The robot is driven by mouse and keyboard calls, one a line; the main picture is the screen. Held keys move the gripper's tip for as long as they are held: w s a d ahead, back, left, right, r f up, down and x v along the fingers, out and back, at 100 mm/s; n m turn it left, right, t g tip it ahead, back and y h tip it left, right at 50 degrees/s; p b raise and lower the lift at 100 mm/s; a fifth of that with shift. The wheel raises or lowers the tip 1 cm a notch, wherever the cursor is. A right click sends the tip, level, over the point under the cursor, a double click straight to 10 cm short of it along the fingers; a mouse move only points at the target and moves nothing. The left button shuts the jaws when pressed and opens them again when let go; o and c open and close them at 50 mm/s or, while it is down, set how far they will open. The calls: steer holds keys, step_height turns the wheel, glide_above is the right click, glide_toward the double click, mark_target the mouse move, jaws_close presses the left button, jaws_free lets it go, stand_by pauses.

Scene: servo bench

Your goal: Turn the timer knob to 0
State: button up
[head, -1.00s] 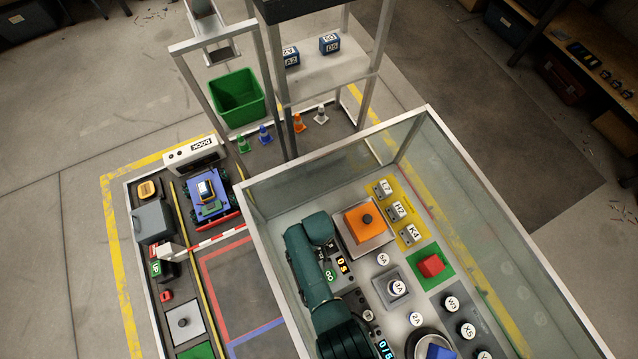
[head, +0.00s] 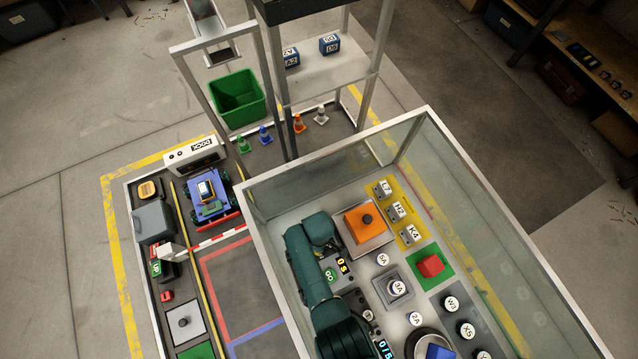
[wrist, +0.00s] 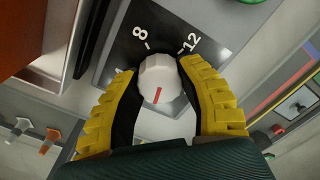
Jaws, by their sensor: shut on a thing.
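The timer knob (wrist: 160,79) is white with a red pointer line and sits on a dark dial plate (wrist: 128,45) in the wrist view. The printed 8 and 12 show beyond the knob; the other marks are mostly hidden by my fingers. The red line points down the picture, towards my palm, away from both numbers. My gripper (wrist: 162,90) has its yellow ribbed fingers closed on the knob, one on each side.
An orange block (head: 362,222) on a plate stands close to the right. Clear walls (head: 480,200) enclose the panel. A red block (head: 431,266) and several round labelled buttons lie farther right.

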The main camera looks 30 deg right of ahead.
steer(key=shift+s+f, duration=0.15)
steer(key=shift+f, duration=0.05)
steer(key=o, duration=1.2)
steer(key=shift+o, duration=0.2)
steer(key=shift+r, duration=0.15)
steer(key=shift+w+r, duration=0.2)
steer(key=shift+r, duration=0.3)
step_height(320, 180, up, 11)
